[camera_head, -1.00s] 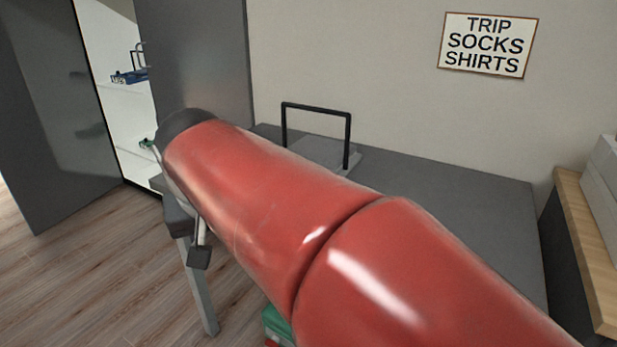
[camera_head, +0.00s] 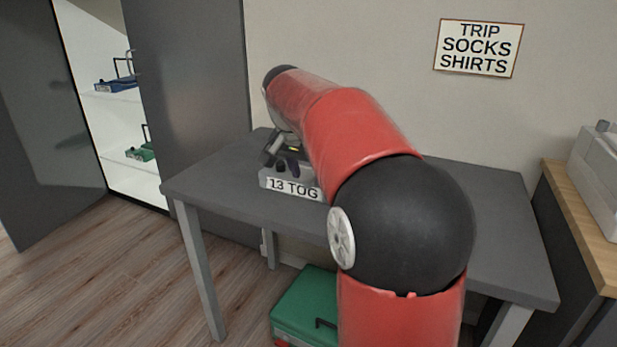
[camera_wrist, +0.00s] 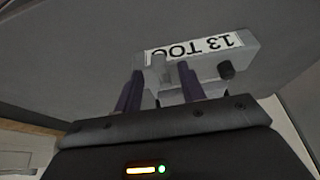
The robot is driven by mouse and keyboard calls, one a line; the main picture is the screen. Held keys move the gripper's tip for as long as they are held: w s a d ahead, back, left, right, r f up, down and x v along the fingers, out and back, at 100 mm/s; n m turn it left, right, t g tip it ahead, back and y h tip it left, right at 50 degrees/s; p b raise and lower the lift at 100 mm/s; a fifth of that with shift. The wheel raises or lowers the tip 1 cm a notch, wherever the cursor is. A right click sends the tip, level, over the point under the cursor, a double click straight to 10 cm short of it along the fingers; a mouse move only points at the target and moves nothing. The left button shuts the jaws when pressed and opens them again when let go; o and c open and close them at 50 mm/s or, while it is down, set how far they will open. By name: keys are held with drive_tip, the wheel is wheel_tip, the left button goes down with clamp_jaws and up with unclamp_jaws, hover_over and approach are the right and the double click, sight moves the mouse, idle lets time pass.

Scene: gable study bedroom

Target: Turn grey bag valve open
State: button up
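The grey bag (camera_head: 292,188) lies on the dark grey table, its front marked "13 TOG". The wrist view shows the grey bag (camera_wrist: 245,54) with that label upside down. A small light grey lever-like piece (camera_wrist: 160,68) stands out from its front, and a dark knob (camera_wrist: 226,69) sits to the right. My gripper (camera_wrist: 160,72) is open, its purple fingers apart on either side of the grey piece. I cannot tell whether they touch it.
The grey table (camera_head: 225,185) has bare room to the left. A green case (camera_head: 305,305) is on the floor below. An open cabinet at the left holds a blue bag (camera_head: 115,85) and a green bag (camera_head: 140,154). A sign (camera_head: 478,48) hangs on the wall.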

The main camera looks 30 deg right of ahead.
drive_tip(key=shift+x, duration=0.8)
clamp_jaws()
